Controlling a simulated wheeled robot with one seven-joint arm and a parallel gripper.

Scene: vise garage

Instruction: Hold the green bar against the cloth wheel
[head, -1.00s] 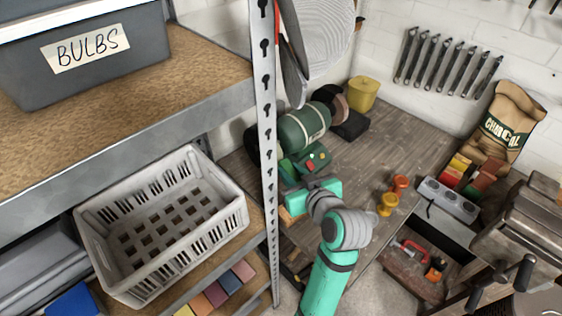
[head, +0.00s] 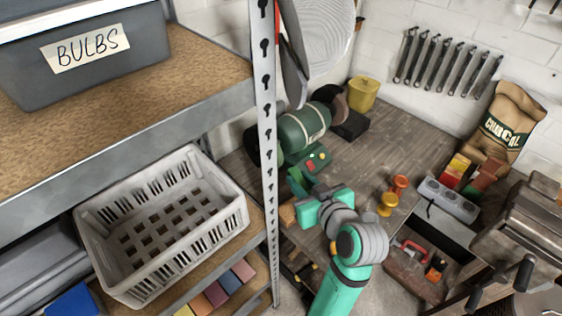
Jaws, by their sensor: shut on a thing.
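I cannot tell for sure which is the cloth wheel. My teal gripper (head: 306,205) is in front of and below the machine, apart from both wheels. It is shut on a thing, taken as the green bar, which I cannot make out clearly.
A metal shelf upright (head: 267,130) stands left of my gripper, beside a white crate (head: 160,225). A yellow bin (head: 363,93) is behind. The bench middle (head: 375,145) is clear.

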